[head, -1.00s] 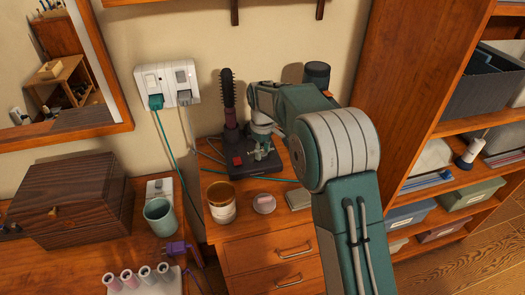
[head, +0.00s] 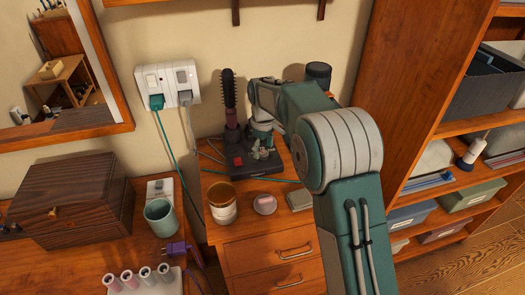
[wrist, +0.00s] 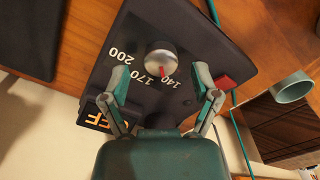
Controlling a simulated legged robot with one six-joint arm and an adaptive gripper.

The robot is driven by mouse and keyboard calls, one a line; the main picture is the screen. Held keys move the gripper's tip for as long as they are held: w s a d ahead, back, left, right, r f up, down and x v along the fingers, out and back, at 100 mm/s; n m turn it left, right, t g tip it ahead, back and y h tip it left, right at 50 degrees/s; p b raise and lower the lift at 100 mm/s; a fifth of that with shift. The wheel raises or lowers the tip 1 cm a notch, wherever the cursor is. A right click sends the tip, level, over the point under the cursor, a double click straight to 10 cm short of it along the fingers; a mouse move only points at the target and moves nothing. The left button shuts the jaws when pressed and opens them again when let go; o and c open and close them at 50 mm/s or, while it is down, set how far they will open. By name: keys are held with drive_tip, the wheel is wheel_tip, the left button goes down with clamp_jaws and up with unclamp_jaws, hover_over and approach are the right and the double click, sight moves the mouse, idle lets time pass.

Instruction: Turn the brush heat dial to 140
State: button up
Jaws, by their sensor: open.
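The dark brush heat base (head: 240,165) stands on the wooden drawer top, with the round brush (head: 229,95) upright at its back left. In the wrist view the silver heat dial (wrist: 161,54) sits on the dark panel (wrist: 200,50). Its red pointer mark is at the dial's lower edge, toward the 140 label (wrist: 172,83); 170 and 200 lie to the left. My gripper (wrist: 160,76) is open, its fingertips apart on either side of the dial's lower edge, with no visible grip on it. In the head view my gripper (head: 262,152) is over the base and hides the dial.
A red switch (wrist: 225,84) is right of the fingers and an orange-lettered display (wrist: 102,118) is left. A brown-rimmed cup (head: 222,205), a small round tin (head: 265,204) and cables lie near the base. A shelf unit stands on the right.

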sight(263, 152)
wheel_tip(263, 152, up, 11)
drive_tip(key=shift+f, duration=0.15)
drive_tip(key=shift+w+a, duration=0.1)
drive_tip(key=s+d+r+m+t, duration=0.1)
drive_tip(key=s+d+r+m, duration=0.2)
drive_tip(key=s+d+r, duration=0.3)
drive_tip(key=s+d+r+m+t, duration=0.25)
drive_tip(key=s+d, duration=0.25)
drive_tip(key=s, duration=0.4)
drive_tip(key=s+d+f+m+t, duration=0.1)
drive_tip(key=s+d+f+m, duration=0.1)
drive_tip(key=s, duration=0.8)
drive_tip(key=s+d+f+m+t, duration=0.1)
drive_tip(key=s+d+f+m, duration=0.2)
drive_tip(key=s, duration=0.6)
drive_tip(key=shift+s+d+f, duration=0.25)
drive_tip(key=shift+s+d, duration=0.15)
drive_tip(key=shift+d, duration=0.3)
